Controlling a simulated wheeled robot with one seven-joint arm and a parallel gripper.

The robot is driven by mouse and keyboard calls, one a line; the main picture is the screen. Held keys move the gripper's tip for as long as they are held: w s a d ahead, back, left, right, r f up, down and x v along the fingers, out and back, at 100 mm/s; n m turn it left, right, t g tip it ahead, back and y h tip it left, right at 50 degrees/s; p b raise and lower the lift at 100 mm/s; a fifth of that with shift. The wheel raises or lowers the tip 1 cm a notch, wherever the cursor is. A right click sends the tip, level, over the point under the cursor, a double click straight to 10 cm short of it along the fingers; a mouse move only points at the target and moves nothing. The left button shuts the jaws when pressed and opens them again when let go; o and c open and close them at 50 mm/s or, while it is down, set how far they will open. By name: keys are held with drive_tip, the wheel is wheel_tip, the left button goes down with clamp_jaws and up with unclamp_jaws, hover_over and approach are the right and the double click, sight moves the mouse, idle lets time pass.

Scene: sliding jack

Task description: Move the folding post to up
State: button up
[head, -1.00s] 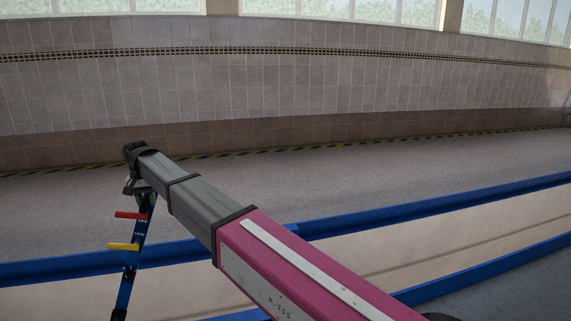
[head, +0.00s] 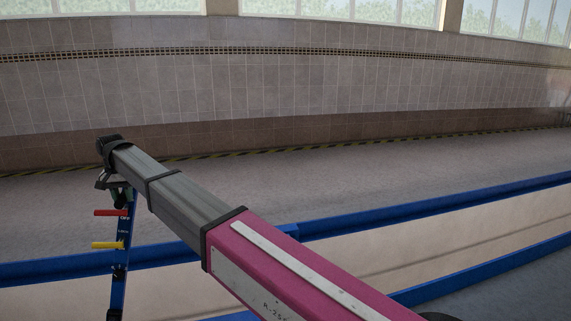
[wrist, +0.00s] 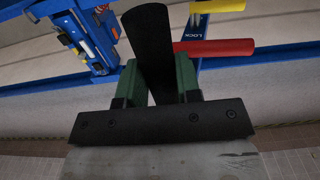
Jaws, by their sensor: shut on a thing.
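The folding post (head: 118,287) is a narrow blue bar at the lower left of the head view, nearly upright with a slight lean. Its upper end meets my gripper (head: 115,192), which is partly hidden by my arm. A red lever (head: 110,212) and a yellow lever (head: 108,245) stick out to its left. In the wrist view, the green fingers of my gripper (wrist: 158,80) are shut on a black grip (wrist: 150,35) between them. The red lever (wrist: 225,46) and yellow lever (wrist: 218,6) lie just beyond, to the right.
A blue rail (head: 420,210) runs across behind the post, with a second blue rail (head: 490,262) nearer at right. Pale floor (head: 350,180) lies open up to the tiled wall (head: 300,90). In the wrist view a blue fitting (wrist: 90,40) stands at upper left.

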drive_tip(key=shift+s+a+r, duration=0.2)
drive_tip(key=shift+a+r, duration=0.1)
drive_tip(key=shift+a, duration=0.45)
drive_tip(key=shift+s+a+r, duration=0.15)
drive_tip(key=shift+a+r, duration=0.1)
drive_tip(key=shift+a, duration=0.45)
drive_tip(key=shift+a, duration=0.15)
drive_tip(key=shift+s+a+r, duration=0.4)
drive_tip(key=shift+s+a, duration=0.2)
drive_tip(key=shift+a, duration=1.15)
drive_tip(key=shift+s+a+r, duration=0.35)
drive_tip(key=shift+s+a, duration=0.2)
drive_tip(key=shift+a, duration=1.15)
drive_tip(key=shift+s+a+r, duration=0.4)
drive_tip(key=shift+s+a, duration=0.2)
drive_tip(key=shift+a, duration=1.15)
drive_tip(key=shift+a, duration=0.1)
drive_tip(key=shift+s+a+r, duration=0.1)
drive_tip(key=shift+s+a, duration=0.25)
drive_tip(key=shift+a, duration=0.8)
drive_tip(key=shift+s+a+r, duration=0.1)
drive_tip(key=shift+s+a, duration=0.2)
drive_tip(key=shift+a, duration=0.9)
drive_tip(key=shift+s+a+r, duration=0.1)
drive_tip(key=shift+s+a, duration=0.25)
drive_tip(key=shift+a, duration=0.8)
drive_tip(key=shift+d, duration=0.1)
